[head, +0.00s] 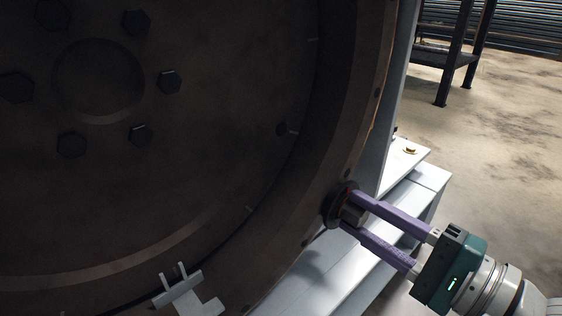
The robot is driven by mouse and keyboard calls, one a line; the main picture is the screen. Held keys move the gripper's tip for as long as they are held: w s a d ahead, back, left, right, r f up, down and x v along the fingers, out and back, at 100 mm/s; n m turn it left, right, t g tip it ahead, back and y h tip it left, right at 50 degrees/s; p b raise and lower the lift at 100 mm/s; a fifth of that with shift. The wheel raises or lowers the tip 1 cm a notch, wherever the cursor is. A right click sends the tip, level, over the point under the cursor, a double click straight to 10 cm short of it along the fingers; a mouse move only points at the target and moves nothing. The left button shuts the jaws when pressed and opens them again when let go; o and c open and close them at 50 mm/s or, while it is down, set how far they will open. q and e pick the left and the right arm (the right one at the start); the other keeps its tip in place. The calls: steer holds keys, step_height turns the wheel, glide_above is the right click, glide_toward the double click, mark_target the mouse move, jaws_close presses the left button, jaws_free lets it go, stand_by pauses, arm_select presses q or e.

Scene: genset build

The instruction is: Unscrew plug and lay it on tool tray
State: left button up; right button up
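The plug (354,213) is a dark grey head with a round dark flange, on the rim of the big dark wheel at lower centre right. My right gripper (350,211) comes in from the lower right. Its two purple fingers lie on either side of the plug head, which appears to fill the gap between them. The flange sits at the rim just beyond the fingertips, with a reddish ring showing on it. The fingers partly hide the plug. I cannot identify the tool tray for certain. My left gripper is not in view.
The big dark wheel (220,130) with several hex bolts fills the left. A pale bracket with two prongs (182,291) is at its bottom. A white ledge (418,158) bears a small brass-coloured part (410,150). A dark stand (445,55) is behind, with open floor around.

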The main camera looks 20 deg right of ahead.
steer(key=o, duration=0.4)
steer(key=shift+f, duration=0.1)
